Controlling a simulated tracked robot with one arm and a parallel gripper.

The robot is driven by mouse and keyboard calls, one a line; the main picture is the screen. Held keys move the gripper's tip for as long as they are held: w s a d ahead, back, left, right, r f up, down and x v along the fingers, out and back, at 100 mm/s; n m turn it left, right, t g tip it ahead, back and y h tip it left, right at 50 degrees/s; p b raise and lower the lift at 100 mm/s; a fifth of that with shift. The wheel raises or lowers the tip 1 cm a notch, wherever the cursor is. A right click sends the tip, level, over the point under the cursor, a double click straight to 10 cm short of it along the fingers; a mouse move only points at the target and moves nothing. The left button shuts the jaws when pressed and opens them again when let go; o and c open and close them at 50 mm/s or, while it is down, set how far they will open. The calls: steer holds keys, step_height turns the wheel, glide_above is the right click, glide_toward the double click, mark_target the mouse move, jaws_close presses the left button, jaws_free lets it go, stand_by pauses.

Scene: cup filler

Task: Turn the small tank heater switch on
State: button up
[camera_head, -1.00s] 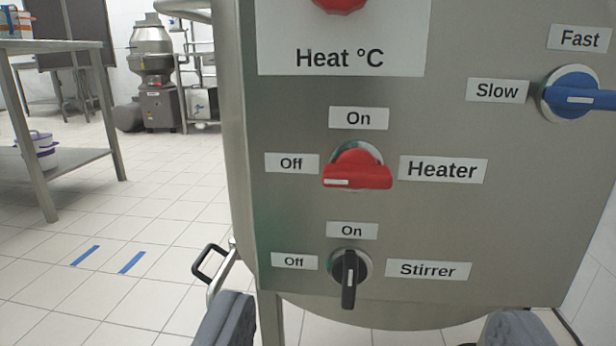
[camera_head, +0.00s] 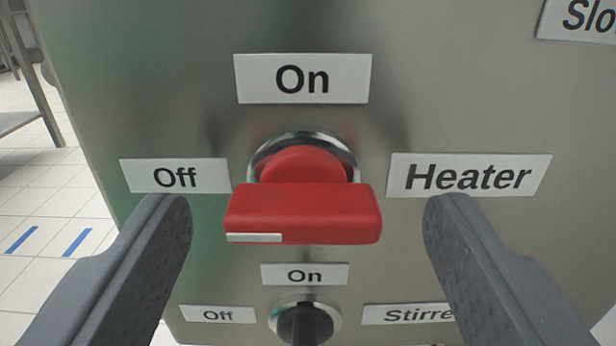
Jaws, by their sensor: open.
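The red heater switch (camera_head: 303,213) is in the middle of the view on the steel panel. Its handle lies level, with the white mark at its left end, on the side of the "Off" label (camera_head: 175,176). The "On" label (camera_head: 302,78) is above it and the "Heater" label (camera_head: 468,175) is to its right. My gripper (camera_head: 305,215) is open, one finger to the left and one to the right of the red handle. There is a visible gap on both sides, and neither finger appears to touch it.
The black stirrer switch (camera_head: 304,325) sits just below the heater switch, partly cut off by the lower frame edge. The steel control panel (camera_head: 480,80) fills most of the view. Tiled floor with blue tape marks (camera_head: 80,242) shows at the left.

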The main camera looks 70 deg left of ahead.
steer(key=shift+w+a, duration=0.1)
steer(key=shift+a, duration=0.2)
steer(key=c, duration=1)
